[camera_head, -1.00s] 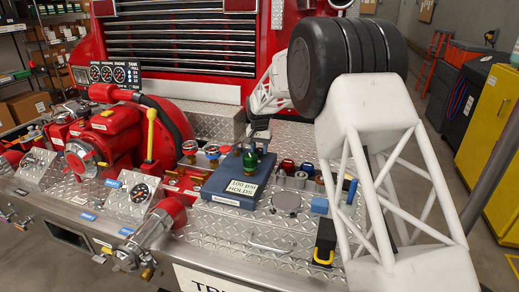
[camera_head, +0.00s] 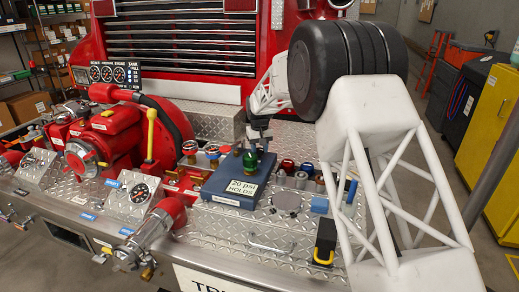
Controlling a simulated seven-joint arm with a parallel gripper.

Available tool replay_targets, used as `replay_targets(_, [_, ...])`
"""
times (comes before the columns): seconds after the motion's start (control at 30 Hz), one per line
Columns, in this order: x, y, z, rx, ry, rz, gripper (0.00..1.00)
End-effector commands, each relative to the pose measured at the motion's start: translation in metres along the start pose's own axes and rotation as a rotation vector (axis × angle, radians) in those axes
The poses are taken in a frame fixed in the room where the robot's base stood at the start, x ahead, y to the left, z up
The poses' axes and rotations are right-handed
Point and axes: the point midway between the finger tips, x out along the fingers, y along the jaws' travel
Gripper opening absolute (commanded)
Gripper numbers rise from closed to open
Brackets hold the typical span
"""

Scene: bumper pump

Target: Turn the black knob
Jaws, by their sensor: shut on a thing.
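My gripper (camera_head: 255,145) is small and dark in this view, at the far edge of the blue block (camera_head: 218,181). It points down at a green fitting (camera_head: 250,160) on the block, and its fingertips are shut around or just above the top of it. The exact contact is too small to tell. I cannot make out a separate black knob with certainty; it may be hidden by the gripper. The label (camera_head: 242,188) on the block reads "20 psi HOLDS".
Brass fittings with coloured tops (camera_head: 190,148) stand left of the block. Several small coloured caps (camera_head: 288,165) stand to its right. The red pump body (camera_head: 115,135) is at left. A black and yellow latch (camera_head: 325,243) is at front right.

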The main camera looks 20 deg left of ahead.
Motion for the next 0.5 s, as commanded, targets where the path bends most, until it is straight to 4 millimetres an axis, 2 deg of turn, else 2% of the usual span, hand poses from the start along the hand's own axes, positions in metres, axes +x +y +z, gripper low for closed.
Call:
replay_targets(0.23, [0.0002, -0.0002, 0.0006, 0.001, -0.002, 0.000, 0.16])
replay_targets(0.27, [0.0002, -0.0002, 0.0006, 0.001, -0.002, 0.000, 0.44])
replay_targets(0.3, [0.0001, -0.0002, 0.0005, 0.001, -0.001, 0.000, 0.50])
replay_targets(0.4, [0.0001, -0.0001, 0.0004, 0.001, -0.001, 0.000, 0.65])
replay_targets(0.5, [0.0001, 0.0000, 0.0003, 0.002, -0.001, 0.000, 0.65])
